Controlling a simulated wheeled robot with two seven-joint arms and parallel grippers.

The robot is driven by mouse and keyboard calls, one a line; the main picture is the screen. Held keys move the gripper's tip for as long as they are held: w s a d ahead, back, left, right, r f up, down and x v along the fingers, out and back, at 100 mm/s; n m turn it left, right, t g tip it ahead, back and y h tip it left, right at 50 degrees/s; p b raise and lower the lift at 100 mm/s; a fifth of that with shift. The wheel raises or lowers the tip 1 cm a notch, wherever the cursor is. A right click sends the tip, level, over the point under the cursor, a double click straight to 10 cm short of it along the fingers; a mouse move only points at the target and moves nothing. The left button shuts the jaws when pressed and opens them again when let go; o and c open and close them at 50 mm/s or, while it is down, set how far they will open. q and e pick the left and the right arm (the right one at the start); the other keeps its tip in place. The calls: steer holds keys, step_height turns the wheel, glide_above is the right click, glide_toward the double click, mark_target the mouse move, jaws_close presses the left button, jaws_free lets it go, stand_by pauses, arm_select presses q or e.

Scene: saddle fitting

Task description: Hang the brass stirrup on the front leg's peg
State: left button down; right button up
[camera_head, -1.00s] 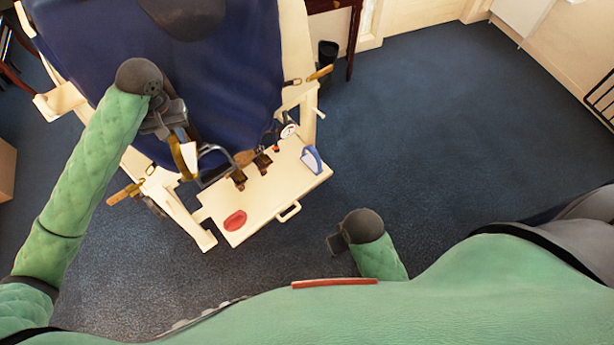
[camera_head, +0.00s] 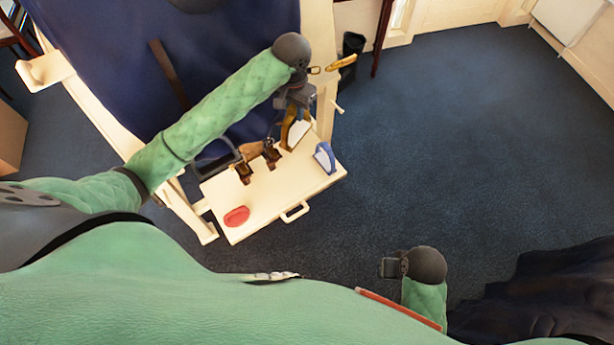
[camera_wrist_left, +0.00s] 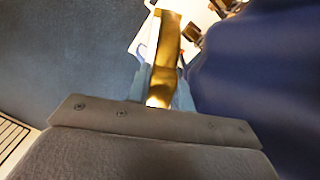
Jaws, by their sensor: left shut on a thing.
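The brass stirrup (camera_head: 287,129) hangs below my left gripper (camera_head: 295,103), which is shut on it. In the left wrist view the stirrup (camera_wrist_left: 166,55) stands out between the fingers (camera_wrist_left: 160,98). They are above the back right part of a cream tray, beside a cream leg (camera_head: 326,88). A short light peg (camera_head: 338,108) sticks out from this leg, just right of the stirrup and apart from it. My right gripper (camera_head: 389,267) is low at the right, away from the tray; its jaw opening is not clear.
The cream tray (camera_head: 270,208) carries a red oval item (camera_head: 236,216), dark brown bottles (camera_head: 271,154) and a blue-and-white item (camera_head: 325,157). Another brass piece (camera_head: 341,63) sits by the leg's upper part. Blue cloth (camera_head: 110,75) lies behind my left arm.

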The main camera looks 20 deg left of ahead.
arm_select(q)
steer(key=s+d+f+m, duration=0.2)
steer(key=f+m, duration=0.9)
steer(key=f, duration=0.2)
steer(key=s+d+f+m, duration=0.2)
steer(key=f+m, duration=0.9)
steer(key=f, duration=0.3)
steer(key=shift+d+m, duration=0.4)
arm_select(e)
steer(key=shift+s+d, duration=0.1)
steer(key=shift+d, duration=0.05)
